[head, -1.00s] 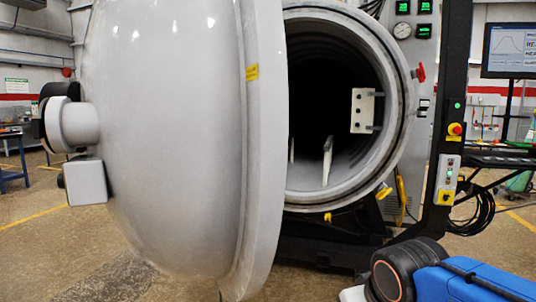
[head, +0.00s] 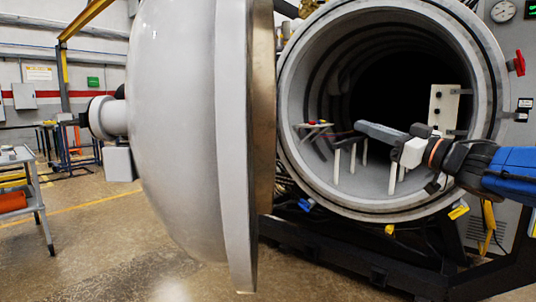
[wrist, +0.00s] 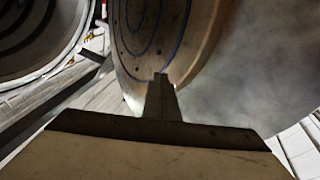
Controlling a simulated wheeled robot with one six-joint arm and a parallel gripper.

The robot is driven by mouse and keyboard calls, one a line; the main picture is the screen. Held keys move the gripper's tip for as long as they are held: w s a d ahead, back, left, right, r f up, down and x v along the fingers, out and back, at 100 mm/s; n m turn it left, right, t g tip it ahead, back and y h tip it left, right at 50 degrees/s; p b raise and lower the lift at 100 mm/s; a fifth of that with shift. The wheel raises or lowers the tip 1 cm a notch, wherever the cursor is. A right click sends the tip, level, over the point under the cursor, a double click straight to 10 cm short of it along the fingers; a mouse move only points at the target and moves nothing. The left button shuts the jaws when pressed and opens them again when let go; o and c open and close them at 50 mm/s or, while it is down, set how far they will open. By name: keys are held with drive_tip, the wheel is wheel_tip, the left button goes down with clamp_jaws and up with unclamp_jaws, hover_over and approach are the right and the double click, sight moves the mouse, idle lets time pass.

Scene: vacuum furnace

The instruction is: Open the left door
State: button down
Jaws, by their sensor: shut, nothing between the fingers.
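The big domed grey door (head: 185,140) stands swung out from the round chamber on the left of the head view. Its thick rim (head: 235,150) is nearly edge-on, with a strip of its brownish inner side showing. My gripper (head: 362,128) is in front of the chamber mouth, right of the door, pointing left. Its fingers are shut and empty. In the wrist view the shut fingertips (wrist: 161,82) overlap the door's brownish inner face (wrist: 180,40), which has dark ring lines. I cannot tell whether they touch it.
The open chamber (head: 350,60) has pale posts inside and a white plate (head: 443,110) at its right. A cart (head: 25,185) stands far left. Floor in front of the door is clear.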

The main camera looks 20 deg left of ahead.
drive_tip(key=s+a+f+n+g, duration=0.5)
drive_tip(key=s+a+n+g, duration=0.4)
drive_tip(key=g, duration=0.8)
drive_tip(key=s+x, duration=0.1)
drive_tip(key=x, duration=1.2)
drive_tip(key=shift+s+r, duration=0.25)
drive_tip(key=shift+r, duration=0.2)
